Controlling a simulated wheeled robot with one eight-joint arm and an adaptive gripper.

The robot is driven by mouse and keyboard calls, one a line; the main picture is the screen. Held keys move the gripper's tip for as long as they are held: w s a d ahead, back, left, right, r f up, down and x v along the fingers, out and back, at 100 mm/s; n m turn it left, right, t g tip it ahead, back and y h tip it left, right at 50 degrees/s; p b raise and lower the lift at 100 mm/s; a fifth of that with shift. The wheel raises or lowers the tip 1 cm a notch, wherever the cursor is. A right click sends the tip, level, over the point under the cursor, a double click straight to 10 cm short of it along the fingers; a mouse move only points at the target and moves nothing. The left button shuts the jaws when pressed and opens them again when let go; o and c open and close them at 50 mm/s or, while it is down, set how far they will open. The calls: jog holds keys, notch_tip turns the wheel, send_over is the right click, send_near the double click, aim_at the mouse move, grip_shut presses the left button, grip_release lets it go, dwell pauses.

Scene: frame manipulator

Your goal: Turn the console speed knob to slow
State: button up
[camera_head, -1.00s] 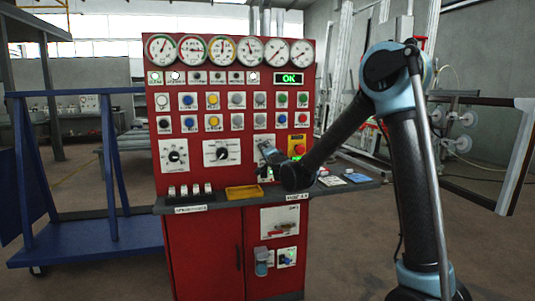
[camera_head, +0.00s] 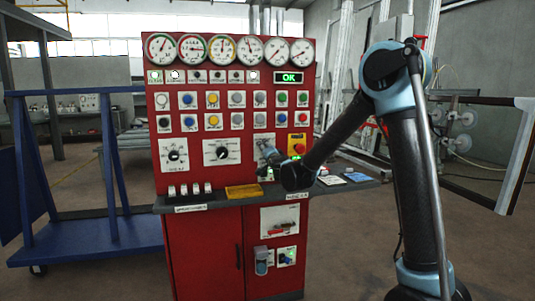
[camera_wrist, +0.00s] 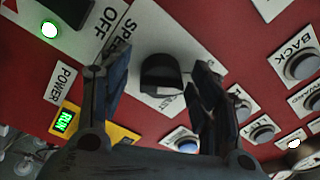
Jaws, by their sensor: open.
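The speed knob (camera_wrist: 161,74) is black and round, on a white label that reads "SPE…" in the wrist view. It lies between the two fingers of my gripper (camera_wrist: 163,60), which are spread apart with one on each side. A gap shows between each finger and the knob. The marks around the knob are mostly covered or too blurred to read. In the head view my gripper (camera_head: 267,152) is at the right part of the red console (camera_head: 205,230) and hides this knob.
Two other dial knobs (camera_head: 222,153) sit to the left on the console. A red button (camera_head: 299,149) is close on the right. Below, a ledge holds a yellow tray (camera_head: 243,191) and several switches. A lit green power switch (camera_wrist: 64,121) shows in the wrist view.

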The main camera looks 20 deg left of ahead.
jog(key=v, duration=1.2)
jog(key=shift+w+d, duration=0.1)
